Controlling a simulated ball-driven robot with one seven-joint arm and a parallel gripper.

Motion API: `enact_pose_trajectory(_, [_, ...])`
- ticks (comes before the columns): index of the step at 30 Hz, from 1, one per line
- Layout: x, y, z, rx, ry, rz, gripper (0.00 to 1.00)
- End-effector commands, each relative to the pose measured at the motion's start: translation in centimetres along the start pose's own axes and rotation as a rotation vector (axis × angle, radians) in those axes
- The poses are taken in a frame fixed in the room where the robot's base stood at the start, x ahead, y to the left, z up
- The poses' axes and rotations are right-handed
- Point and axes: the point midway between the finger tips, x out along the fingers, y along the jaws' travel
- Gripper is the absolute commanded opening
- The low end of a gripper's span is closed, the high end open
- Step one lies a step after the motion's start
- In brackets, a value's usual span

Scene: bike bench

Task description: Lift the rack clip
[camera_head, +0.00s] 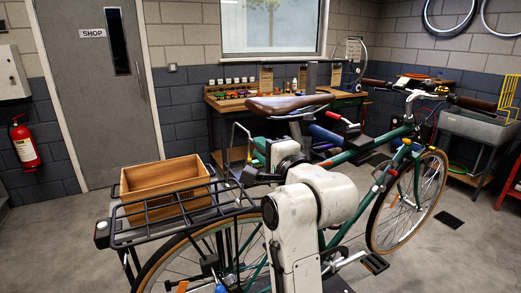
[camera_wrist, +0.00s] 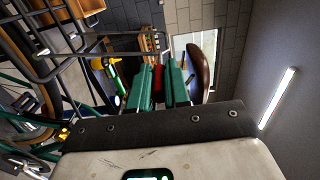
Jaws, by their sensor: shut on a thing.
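The rear rack (camera_head: 150,236) is a black wire carrier behind the saddle. The rack clip (camera_head: 234,138) looks like a thin wire loop standing raised at the rack's front end, beside my gripper (camera_head: 258,152). In the wrist view, dark wire bars (camera_wrist: 118,34) run from the rack side towards my fingers. My gripper's green fingers (camera_wrist: 158,90) are closed on a small red piece (camera_wrist: 158,76), which appears to be the clip's grip. The wrist and arm hide part of the hold in the head view.
The brown saddle (camera_head: 288,104) is close above and right of my gripper. The green bicycle frame (camera_head: 370,149) extends right. A workbench (camera_head: 232,103) with tools stands behind. Open floor (camera_head: 60,235) lies at left.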

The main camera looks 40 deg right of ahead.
Motion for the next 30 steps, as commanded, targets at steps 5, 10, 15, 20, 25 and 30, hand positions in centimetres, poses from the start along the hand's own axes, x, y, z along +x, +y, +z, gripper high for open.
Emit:
enact_pose_trajectory(5, [0.0, 0.1, -0.3, 0.001, 0.006, 0.001, 0.00])
enact_pose_trajectory(10, [0.0, 0.1, -0.3, 0.000, 0.007, 0.002, 0.26])
enact_pose_trajectory(15, [0.0, 0.1, -0.2, -0.001, 0.005, 0.002, 0.42])
enact_pose_trajectory(20, [0.0, 0.1, -0.2, -0.001, 0.004, 0.002, 0.42])
enact_pose_trajectory(25, [-0.5, 0.2, -0.2, -0.001, 0.004, 0.002, 0.42])
enact_pose_trajectory(30, [-2.9, 0.2, -0.2, -0.001, 0.004, 0.001, 0.42])
